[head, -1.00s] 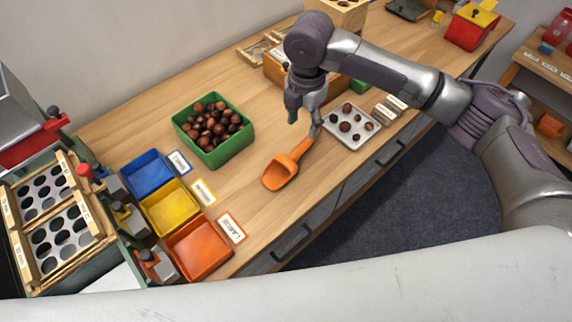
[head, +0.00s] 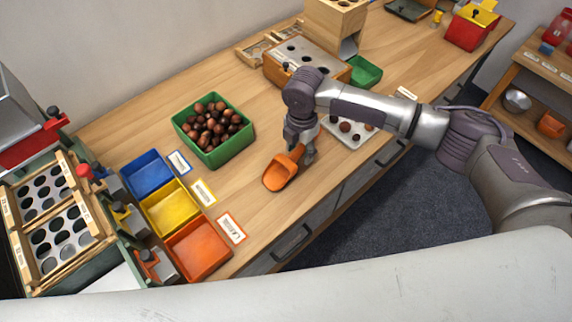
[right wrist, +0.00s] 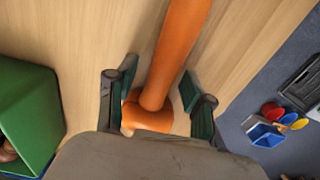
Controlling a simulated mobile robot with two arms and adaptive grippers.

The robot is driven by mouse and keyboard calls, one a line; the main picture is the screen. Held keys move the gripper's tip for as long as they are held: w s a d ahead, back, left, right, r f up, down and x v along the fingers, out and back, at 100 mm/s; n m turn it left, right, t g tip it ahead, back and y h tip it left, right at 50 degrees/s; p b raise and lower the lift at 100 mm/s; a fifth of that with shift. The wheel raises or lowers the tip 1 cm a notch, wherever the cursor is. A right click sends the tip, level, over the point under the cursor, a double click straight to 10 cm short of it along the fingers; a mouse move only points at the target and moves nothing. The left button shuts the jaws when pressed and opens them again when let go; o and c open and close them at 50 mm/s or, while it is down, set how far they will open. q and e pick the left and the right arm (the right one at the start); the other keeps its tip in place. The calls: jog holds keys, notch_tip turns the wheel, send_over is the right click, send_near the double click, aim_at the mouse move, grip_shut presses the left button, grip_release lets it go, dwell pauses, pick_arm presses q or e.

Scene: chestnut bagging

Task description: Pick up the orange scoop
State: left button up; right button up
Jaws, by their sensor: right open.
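The orange scoop (head: 281,173) lies on the wooden table in front of the green bin, its bowl toward the lower left. My right gripper (head: 302,153) is low over the scoop's handle end, pointing down, and hides much of the handle. In the right wrist view the open fingers (right wrist: 158,76) stand on either side of the orange scoop (right wrist: 180,45), with gaps visible; part of the scoop is hidden behind the gripper body. My left gripper is not in view.
The green bin (head: 242,145) of chestnuts stands left of the gripper. A white tray (head: 349,140) with several chestnuts is close on the right. Blue (head: 146,172), yellow (head: 170,207) and orange (head: 199,250) bins stand at the left. The table's front edge is near.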

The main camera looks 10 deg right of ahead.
aim_at(301, 148)
grip_shut()
jog(key=shift+r, duration=0.2)
jog(key=shift+r, duration=0.25)
notch_tip(301, 148, up, 4)
jog(key=shift+d+f, duration=0.1)
jog(key=shift+f, duration=0.1)
jog(key=s+d+r, duration=0.3)
jog(key=d+r, duration=0.3)
jog(key=d, duration=0.4)
jog(key=shift+s+d+r, duration=0.3)
jog(key=shift+d, duration=0.1)
